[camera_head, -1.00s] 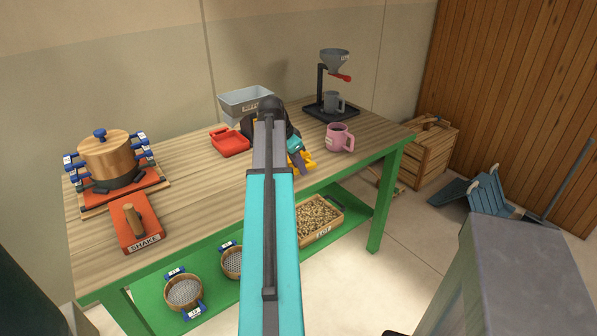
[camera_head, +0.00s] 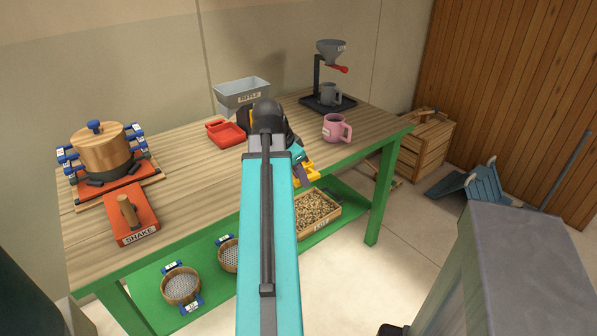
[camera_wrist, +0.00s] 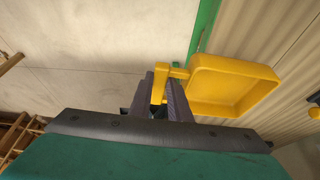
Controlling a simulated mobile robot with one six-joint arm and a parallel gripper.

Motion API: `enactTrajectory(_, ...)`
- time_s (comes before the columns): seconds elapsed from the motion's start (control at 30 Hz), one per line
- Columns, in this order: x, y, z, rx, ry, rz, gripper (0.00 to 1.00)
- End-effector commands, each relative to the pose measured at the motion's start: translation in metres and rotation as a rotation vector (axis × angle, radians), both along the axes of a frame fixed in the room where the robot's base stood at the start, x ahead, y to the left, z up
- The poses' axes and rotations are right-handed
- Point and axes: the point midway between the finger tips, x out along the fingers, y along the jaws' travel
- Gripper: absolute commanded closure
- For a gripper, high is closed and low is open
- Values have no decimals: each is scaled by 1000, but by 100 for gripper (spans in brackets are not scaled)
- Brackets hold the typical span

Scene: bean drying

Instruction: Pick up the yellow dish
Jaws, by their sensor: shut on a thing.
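The yellow dish (camera_wrist: 233,84) is a shallow square tray with a short handle. In the wrist view it is right of centre, with its handle between the two fingers of my gripper (camera_wrist: 160,92). The fingers are shut on that handle. In the head view the dish shows only as a small yellow patch (camera_head: 312,172) beside my gripper (camera_head: 302,168), near the table's front edge. My arm hides most of it there. I cannot tell from these views how far the dish is above the table.
The wooden table (camera_head: 200,190) has a green frame and a lower shelf with sieves and a bean tray (camera_head: 318,209). A red dish (camera_head: 226,133), a grey bin (camera_head: 242,95), a pink mug (camera_head: 336,128) and a funnel stand (camera_head: 330,75) stand around my arm.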

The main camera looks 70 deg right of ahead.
Motion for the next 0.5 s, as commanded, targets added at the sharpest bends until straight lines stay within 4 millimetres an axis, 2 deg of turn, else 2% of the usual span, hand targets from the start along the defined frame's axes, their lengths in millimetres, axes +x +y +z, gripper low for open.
enactTrajectory(0.03, -4, 8, -1, -2, 0, -1, 100)
enactTrajectory(0.2, -10, 21, 2, -2, -1, 0, 100)
enactTrajectory(0.5, -14, 31, 3, 0, 0, -1, 100)
